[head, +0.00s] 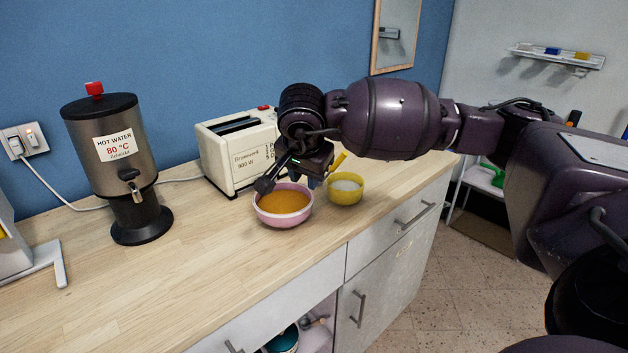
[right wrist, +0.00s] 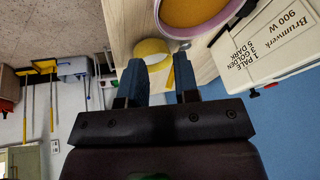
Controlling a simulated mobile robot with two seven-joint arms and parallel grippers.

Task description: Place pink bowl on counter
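The pink bowl (head: 284,218) stands upright on the wooden counter (head: 190,270), near its front edge, and holds something orange. In the right wrist view the pink bowl (right wrist: 190,12) is cut off by the top edge, beyond my fingertips. My right gripper (head: 314,181) is just above and behind the bowl, on its right side. In the right wrist view my right gripper (right wrist: 160,72) has its two blue fingers apart, with no bowl held between them. Whether a finger touches the bowl is unclear. My left gripper is not in view.
A yellow bowl (head: 345,194) with pale contents stands right beside the pink one. A yellow handle (head: 338,160) shows close to my right gripper. A toaster (head: 232,160) stands behind, and a hot water dispenser (head: 128,170) stands at left.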

